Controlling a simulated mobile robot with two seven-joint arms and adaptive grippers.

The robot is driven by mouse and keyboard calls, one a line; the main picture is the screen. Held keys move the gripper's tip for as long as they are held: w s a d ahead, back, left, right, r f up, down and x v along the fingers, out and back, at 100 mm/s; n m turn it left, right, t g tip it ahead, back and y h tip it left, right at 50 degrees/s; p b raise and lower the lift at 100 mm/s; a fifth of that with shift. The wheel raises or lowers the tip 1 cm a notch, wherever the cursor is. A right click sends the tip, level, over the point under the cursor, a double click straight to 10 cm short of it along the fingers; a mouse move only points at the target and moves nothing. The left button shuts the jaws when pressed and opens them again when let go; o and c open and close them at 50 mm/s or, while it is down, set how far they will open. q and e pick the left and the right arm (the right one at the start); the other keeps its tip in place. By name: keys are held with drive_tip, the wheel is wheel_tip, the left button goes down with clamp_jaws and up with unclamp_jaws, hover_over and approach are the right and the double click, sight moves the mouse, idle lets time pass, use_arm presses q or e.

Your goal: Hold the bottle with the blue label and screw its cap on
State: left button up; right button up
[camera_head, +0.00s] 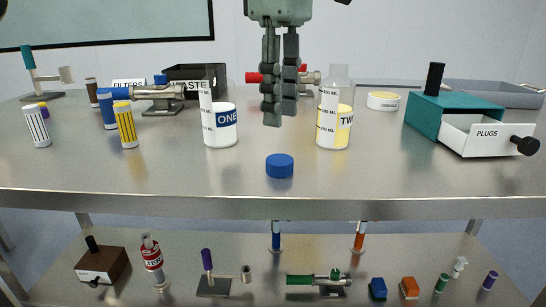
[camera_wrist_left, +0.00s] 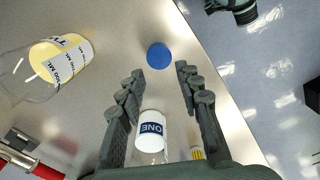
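The bottle with the blue label (camera_head: 220,125), marked ONE, stands upright on the upper table, left of centre. Its top looks uncapped. It also shows between the fingers in the left wrist view (camera_wrist_left: 150,130). A blue cap (camera_head: 279,166) lies on the table near the front edge, and in the left wrist view (camera_wrist_left: 159,56) it appears just beyond the fingertips. My left gripper (camera_head: 277,116) points down above the table, between the two labelled bottles. In the left wrist view its fingers (camera_wrist_left: 159,74) are spread and empty.
A yellow-labelled bottle (camera_head: 334,115), marked TWO, stands to the right. A red-handled valve (camera_head: 306,78) and a black WASTE bin (camera_head: 196,80) are behind. A teal box with a PLUGS drawer (camera_head: 484,135) stands right. The table's front edge (camera_head: 300,208) is close to the cap.

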sight(279, 159)
use_arm(q)
drive_tip(key=o, duration=0.3)
use_arm(e)
drive_tip(key=o, duration=0.3)
drive_tip(key=shift+s+f, duration=0.1)
drive_tip(key=shift+s, duration=0.15)
use_arm(q)
drive_tip(key=shift+o, duration=1.4)
drive_tip(key=shift+f, duration=0.1)
drive_tip(key=shift+o, duration=0.2)
wheel_tip(279, 159, down, 2)
drive_tip(key=shift+f, duration=0.2)
wheel_tip(279, 159, down, 4)
drive_tip(key=shift+w+a+f, duration=0.1)
drive_tip(key=shift+w, duration=0.05)
drive_tip(key=shift+f, duration=0.55)
use_arm(e)
drive_tip(key=shift+o, duration=0.2)
drive_tip(key=shift+w+r, duration=0.15)
drive_tip(key=shift+r, duration=0.75)
use_arm(q)
drive_tip(key=shift+c, duration=0.2)
